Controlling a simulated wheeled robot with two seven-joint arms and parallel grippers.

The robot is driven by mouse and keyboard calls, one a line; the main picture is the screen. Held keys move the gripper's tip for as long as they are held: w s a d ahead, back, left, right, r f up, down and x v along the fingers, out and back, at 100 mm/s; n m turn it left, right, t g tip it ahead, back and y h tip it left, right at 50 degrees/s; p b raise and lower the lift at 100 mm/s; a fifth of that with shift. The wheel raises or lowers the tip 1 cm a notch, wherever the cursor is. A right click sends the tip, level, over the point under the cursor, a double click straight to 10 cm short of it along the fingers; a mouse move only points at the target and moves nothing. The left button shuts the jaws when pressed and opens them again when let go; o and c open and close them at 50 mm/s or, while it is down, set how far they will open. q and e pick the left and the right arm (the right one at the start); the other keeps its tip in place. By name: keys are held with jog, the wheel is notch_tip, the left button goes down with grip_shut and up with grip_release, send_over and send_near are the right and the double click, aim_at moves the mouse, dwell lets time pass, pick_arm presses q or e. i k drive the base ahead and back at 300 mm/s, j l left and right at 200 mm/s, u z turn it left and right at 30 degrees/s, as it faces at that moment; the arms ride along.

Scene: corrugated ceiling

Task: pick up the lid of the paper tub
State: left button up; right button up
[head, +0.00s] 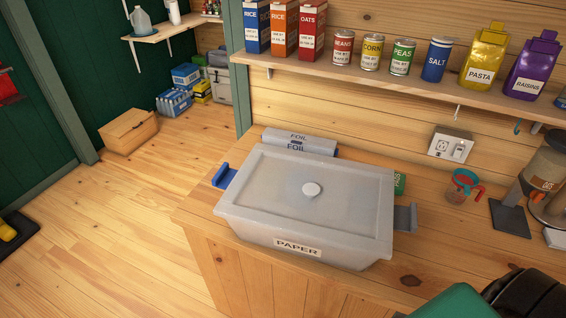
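The paper tub (253,234) is a grey translucent box with a "PAPER" label on its front, standing on the wooden counter. Its lid (270,184) is a flat grey panel with a raised rim and lies on top of the tub. Neither of my grippers shows in the head view.
Foil boxes (298,141) lie behind the tub, close to it. A measuring cup (462,187) and a coffee maker (545,178) stand to the right. A shelf (400,84) with boxes, cans and bags runs above the counter. Bare counter (440,240) lies right of the tub.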

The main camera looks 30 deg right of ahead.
aim_at(347, 205)
jog(key=i+j+z, duration=0.1)
jog(key=z, duration=1.2)
jog(key=j, duration=0.1)
